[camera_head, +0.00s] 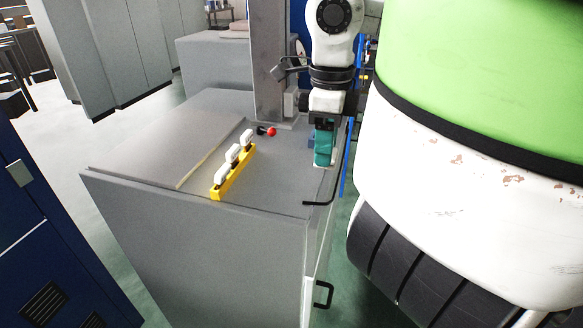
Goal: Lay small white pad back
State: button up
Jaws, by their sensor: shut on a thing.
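Several small white pads stand in a row on a yellow rack (233,177) on the grey cabinet top; the nearest white pad (220,174), a middle white pad (233,154) and a far white pad (247,138) show. My gripper (324,125) points down at the right edge of the cabinet top, well right of the rack. It is shut on a teal block (323,149) directly below it. The fingertips are small and partly hidden, and I see no white pad in them.
The grey cabinet top (150,160) is bare left of the rack. A red-knobbed lever (271,132) lies behind the rack, near a grey upright post (269,60). A blue cabinet (50,240) stands at left.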

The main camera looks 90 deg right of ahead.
jog(key=w+d+f+p, duration=0.1)
jog(key=w+d+f, duration=0.1)
jog(key=w+d, duration=0.1)
jog(key=p, duration=0.1)
send_over(291, 185)
jog(key=f, duration=0.5)
jog(key=shift+s+a, duration=0.15)
jog(key=shift+s, duration=0.1)
jog(key=shift+w+d+f, duration=0.1)
jog(key=shift+f, duration=0.75)
jog(key=shift+w+d+f, duration=0.1)
jog(key=shift+f, duration=0.7)
jog(key=shift+f+b, duration=0.35)
jog(key=shift+b, duration=0.15)
jog(key=o, duration=1)
jog(key=shift+r+p, duration=0.2)
jog(key=shift+p, duration=0.15)
